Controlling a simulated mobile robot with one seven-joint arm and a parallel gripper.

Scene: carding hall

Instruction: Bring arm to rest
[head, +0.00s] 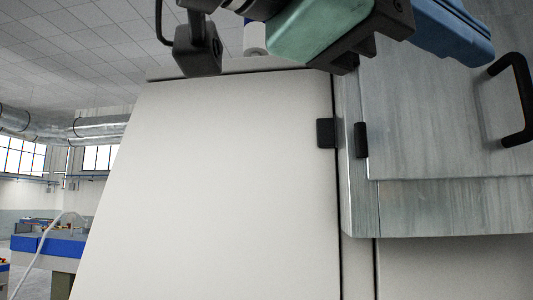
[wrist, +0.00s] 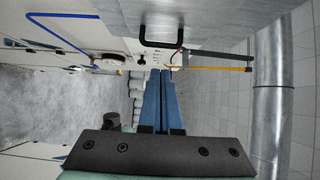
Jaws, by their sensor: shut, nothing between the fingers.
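My gripper (head: 478,42) shows at the top right of the head view, in front of the upper part of a grey metal door. Its blue fingers lie together in the wrist view (wrist: 161,75), shut and empty. The fingers point toward a pale machine front with a black handle. I see no contact between the fingers and anything.
A large white panel (head: 220,180) fills the middle of the head view. Beside it at right is the grey metal door (head: 430,120) with a black handle (head: 518,100). A blue-edged machine (head: 45,245) stands far left. A silver duct (wrist: 270,80) runs along the wrist view's right.

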